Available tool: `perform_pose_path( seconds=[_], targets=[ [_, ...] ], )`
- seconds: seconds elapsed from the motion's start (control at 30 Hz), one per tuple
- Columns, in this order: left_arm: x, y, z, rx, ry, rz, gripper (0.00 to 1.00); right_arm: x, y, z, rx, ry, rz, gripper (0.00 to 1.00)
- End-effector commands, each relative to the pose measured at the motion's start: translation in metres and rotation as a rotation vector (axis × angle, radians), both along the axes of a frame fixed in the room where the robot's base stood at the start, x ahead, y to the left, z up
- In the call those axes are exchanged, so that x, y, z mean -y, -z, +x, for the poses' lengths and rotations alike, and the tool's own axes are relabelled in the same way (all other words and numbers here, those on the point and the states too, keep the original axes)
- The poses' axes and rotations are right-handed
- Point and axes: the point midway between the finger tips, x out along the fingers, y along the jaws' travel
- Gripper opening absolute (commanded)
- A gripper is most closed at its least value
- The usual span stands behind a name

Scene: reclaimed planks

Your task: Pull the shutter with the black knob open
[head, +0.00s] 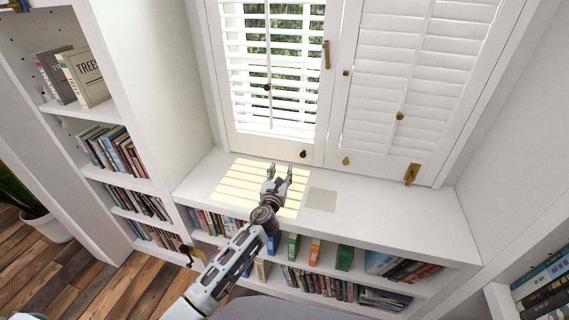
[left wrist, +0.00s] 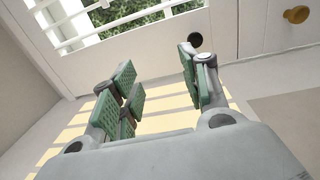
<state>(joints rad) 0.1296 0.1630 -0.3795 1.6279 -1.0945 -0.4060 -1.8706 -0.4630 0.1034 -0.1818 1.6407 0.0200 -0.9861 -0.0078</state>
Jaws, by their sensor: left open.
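The left shutter (head: 235,140) has white louvres tilted open and a black knob (head: 303,154) low on its right side. The knob also shows in the left wrist view (left wrist: 195,40), just beyond the tip of one finger. My left gripper (head: 280,170) is open and empty above the white sill, a little left of the knob and nearer to me. Its green-padded fingers (left wrist: 157,85) are spread apart in the left wrist view. The shutter appears shut, level with the neighbouring one. My right gripper is not in view.
The right shutter (head: 380,100) has closed louvres and a brass knob (head: 346,160). A brass latch (head: 411,174) sits at its lower right corner. The white sill (head: 400,210) is clear apart from a flat grey square (head: 321,199). Bookshelves stand below and at the left.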

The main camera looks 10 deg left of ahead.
Motion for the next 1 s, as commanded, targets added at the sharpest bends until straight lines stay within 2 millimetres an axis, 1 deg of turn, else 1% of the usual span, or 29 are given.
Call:
perform_pose_path(
  seconds=[0.13, 0.47, 0.6, 0.8, 1.0],
  targets=[
    [0.001, -0.001, 0.014, 0.001, 0.001, -0.002, 0.45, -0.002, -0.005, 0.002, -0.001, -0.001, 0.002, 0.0],
    [0.0, 0.0, 0.043, 0.001, 0.001, -0.001, 0.45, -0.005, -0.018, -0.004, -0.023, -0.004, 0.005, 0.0],
    [0.0, 0.0, 0.053, 0.001, 0.001, -0.001, 0.45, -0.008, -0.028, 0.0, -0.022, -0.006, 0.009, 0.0],
    [0.0, 0.0, 0.062, 0.001, 0.0, -0.001, 0.45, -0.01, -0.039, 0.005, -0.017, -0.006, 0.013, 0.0],
    [0.0, -0.001, 0.064, 0.001, 0.001, -0.001, 0.45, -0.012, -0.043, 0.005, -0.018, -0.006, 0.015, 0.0]
  ],
)
